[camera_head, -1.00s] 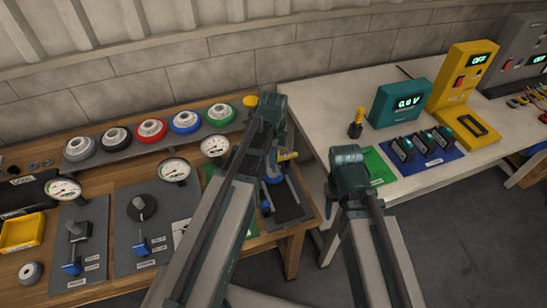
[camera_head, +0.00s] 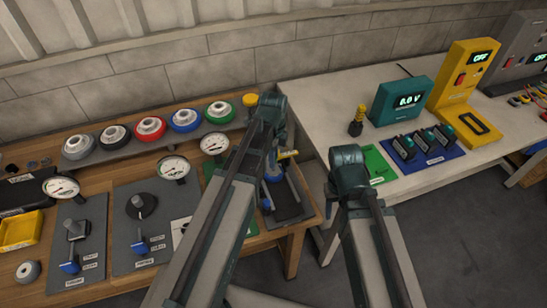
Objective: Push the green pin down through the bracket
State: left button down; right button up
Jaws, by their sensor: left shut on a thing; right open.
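My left arm reaches over the right end of the wooden bench, and its wrist is mostly behind its own links. My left gripper (camera_head: 281,156) shows only in part, shut on a yellow handle (camera_head: 290,154) above a small blue press (camera_head: 273,172) with a dark base plate (camera_head: 289,203). My arm covers part of the press. I cannot make out the green pin or the bracket; they may be behind my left arm. My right arm stands at the gap between the benches, and its gripper is hidden behind its links.
Wooden bench: a row of coloured round fittings (camera_head: 186,120), gauges (camera_head: 173,168), lever plates (camera_head: 140,225) and a yellow tray (camera_head: 20,231). White bench: a teal meter (camera_head: 404,101), a blue mat (camera_head: 440,158), a yellow stand (camera_head: 466,75) and a green mat (camera_head: 380,166).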

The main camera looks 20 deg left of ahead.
pick_arm(q)
jog(key=shift+f, duration=0.25)
jog(key=shift+f+b, duration=1.35)
jog(key=shift+b, duration=0.15)
jog(key=c, duration=0.6)
grip_release()
jog(key=shift+r, duration=0.2)
jog(key=shift+w+d+r+p, duration=0.1)
jog(key=shift+r+p, duration=0.1)
jog(key=shift+p, duration=0.15)
notch_tip(320, 180, up, 13)
jog(key=p, duration=1.3)
jog(key=shift+s, duration=0.2)
